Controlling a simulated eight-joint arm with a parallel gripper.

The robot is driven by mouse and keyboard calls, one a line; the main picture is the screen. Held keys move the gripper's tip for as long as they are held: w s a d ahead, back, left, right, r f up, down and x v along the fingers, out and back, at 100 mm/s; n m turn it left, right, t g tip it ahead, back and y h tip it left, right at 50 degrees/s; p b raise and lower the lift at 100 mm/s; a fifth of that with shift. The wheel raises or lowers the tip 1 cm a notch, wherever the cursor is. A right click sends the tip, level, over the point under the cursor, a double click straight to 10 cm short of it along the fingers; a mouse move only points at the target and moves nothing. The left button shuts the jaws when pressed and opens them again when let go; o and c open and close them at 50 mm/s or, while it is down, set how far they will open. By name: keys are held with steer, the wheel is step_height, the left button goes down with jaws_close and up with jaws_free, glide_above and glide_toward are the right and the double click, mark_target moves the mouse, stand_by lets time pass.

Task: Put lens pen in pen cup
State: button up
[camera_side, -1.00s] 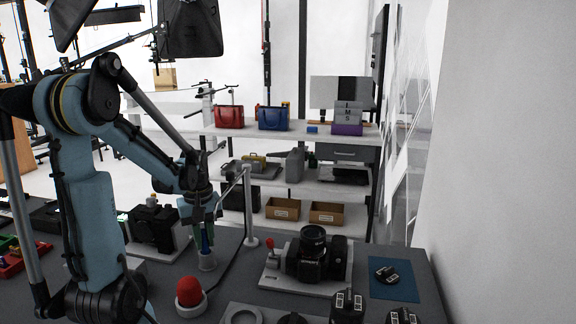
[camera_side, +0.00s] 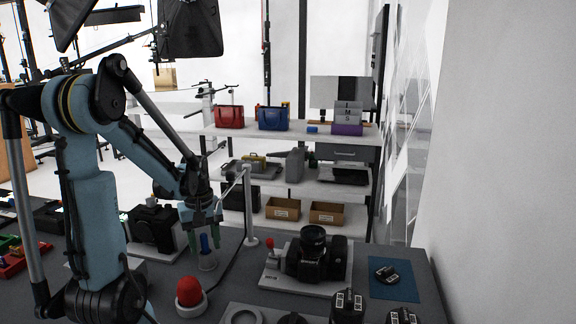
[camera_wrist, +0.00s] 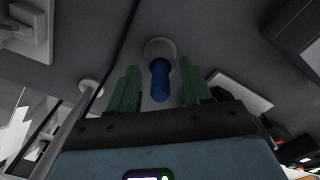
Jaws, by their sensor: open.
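The blue lens pen (camera_side: 204,243) stands in the small pale pen cup (camera_side: 207,262) on the dark bench in the side view. In the wrist view the blue pen (camera_wrist: 160,80) rises from the round cup (camera_wrist: 160,47), between and apart from the green fingers. My gripper (camera_side: 206,228) is open above the cup, and its fingers spread to either side of the pen's upper end. The fingers also show in the wrist view (camera_wrist: 160,92). The lower part of the pen is inside the cup.
A red dome button (camera_side: 189,291) stands in front of the cup. A black camera on a pale base (camera_side: 303,285) is to the right, another dark camera (camera_side: 153,226) to the left. A thin pale post (camera_side: 249,210) and a dark cable stand close by on the right.

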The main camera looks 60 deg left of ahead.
steer(key=shift+r, duration=0.1)
step_height(320, 180, up, 12)
stand_by(0.7)
